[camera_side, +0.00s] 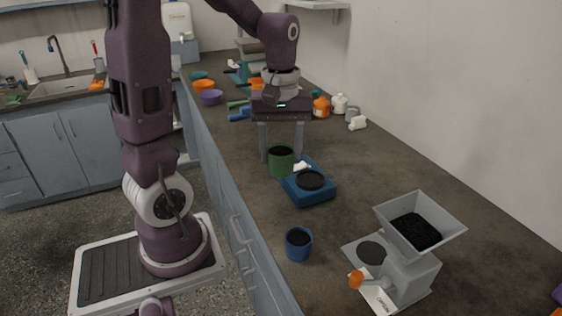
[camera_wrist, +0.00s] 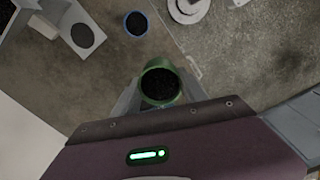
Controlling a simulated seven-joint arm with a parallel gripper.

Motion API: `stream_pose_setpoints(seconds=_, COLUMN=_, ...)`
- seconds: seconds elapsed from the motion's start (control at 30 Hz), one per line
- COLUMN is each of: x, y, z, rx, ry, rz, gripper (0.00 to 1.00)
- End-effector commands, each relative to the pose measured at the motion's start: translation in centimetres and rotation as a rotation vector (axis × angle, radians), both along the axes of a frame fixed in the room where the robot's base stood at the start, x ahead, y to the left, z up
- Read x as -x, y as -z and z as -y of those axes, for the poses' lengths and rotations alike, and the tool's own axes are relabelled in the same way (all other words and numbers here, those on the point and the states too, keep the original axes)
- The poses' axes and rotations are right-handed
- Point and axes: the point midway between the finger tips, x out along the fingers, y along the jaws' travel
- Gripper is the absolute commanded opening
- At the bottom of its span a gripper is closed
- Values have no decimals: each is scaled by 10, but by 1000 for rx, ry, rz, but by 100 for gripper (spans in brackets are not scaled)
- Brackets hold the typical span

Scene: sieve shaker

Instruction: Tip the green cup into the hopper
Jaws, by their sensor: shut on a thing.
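The green cup (camera_side: 281,167) is upright between the fingers of my gripper (camera_side: 281,150), which is shut on it. In the wrist view the green cup (camera_wrist: 146,89) shows dark grains inside. It is beside the blue scale (camera_side: 320,196) in the side view; I cannot tell whether its base touches the counter. The grey hopper (camera_side: 452,212) stands at the front right, on top of a grey machine (camera_side: 412,278), and has black grains in it. My gripper is well behind and left of the hopper.
A blue cup (camera_side: 298,249) with dark contents stands on the counter between the scale and the hopper. An orange-ended part (camera_side: 356,279) sits at the machine's front. Bowls (camera_side: 210,97) and bottles (camera_side: 339,105) stand farther back. The wall is to the right.

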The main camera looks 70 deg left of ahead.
Motion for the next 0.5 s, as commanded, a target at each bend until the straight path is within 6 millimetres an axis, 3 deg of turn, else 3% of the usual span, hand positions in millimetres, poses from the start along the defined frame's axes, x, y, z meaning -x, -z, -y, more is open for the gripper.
stream_pose_setpoints(seconds=0.5, x=-1, y=-52, z=0, rx=-1, ry=1, rz=3, gripper=6)
